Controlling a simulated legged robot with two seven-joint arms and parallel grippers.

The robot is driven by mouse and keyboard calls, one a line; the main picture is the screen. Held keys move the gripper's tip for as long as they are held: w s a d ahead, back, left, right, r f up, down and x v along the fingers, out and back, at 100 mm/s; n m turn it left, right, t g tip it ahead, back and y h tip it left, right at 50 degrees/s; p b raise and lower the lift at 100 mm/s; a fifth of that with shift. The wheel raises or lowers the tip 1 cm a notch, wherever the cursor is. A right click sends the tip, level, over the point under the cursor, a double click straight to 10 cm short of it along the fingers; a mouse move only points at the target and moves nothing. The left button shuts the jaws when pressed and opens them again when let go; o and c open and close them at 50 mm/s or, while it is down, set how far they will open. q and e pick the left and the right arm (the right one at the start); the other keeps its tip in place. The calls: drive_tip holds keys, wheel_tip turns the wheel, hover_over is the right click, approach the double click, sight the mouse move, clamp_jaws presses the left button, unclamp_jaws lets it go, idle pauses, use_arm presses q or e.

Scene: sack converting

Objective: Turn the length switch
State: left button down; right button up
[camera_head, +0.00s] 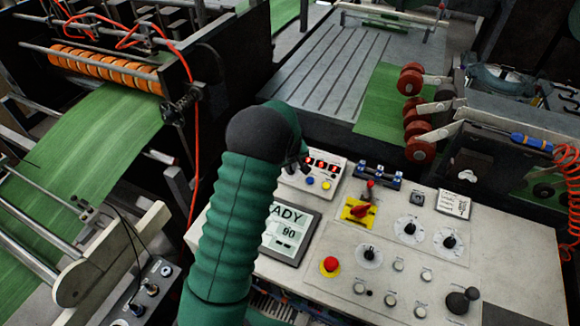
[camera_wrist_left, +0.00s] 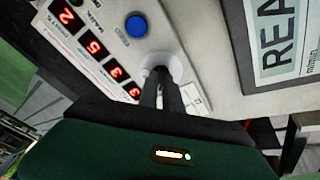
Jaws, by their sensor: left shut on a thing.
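The length switch shows in the left wrist view as a small dark knob on a pale round base (camera_wrist_left: 158,62). It is on the panel of the display box (camera_head: 319,172), which has red digits and coloured buttons. My left gripper (camera_wrist_left: 162,88) reaches down to the switch with its narrow fingers shut on it, hiding most of it. In the head view my green-sleeved left arm comes up from below and its gripper (camera_head: 297,165) is at the box's left side; the switch is hidden there. My right gripper is not in view.
A blue button (camera_wrist_left: 136,25) and red digits (camera_wrist_left: 93,47) lie close to the fingers. A grey screen (camera_head: 284,236) is beside the arm. The console also carries a red-yellow rotary switch (camera_head: 359,210), a red stop button (camera_head: 330,265) and several dials.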

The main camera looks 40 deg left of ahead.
use_arm(q)
drive_tip(key=c, duration=1.6)
unclamp_jaws()
drive_tip(key=shift+f, duration=0.1)
drive_tip(key=shift+o, duration=0.4)
drive_tip(key=shift+d, duration=0.1)
drive_tip(key=shift+a, duration=0.2)
drive_tip(key=b+v, duration=0.2)
drive_tip(key=v, duration=1.4)
drive_tip(key=shift+r, duration=0.3)
drive_tip(key=shift+d, duration=0.1)
drive_tip(key=shift+d, duration=0.1)
clamp_jaws()
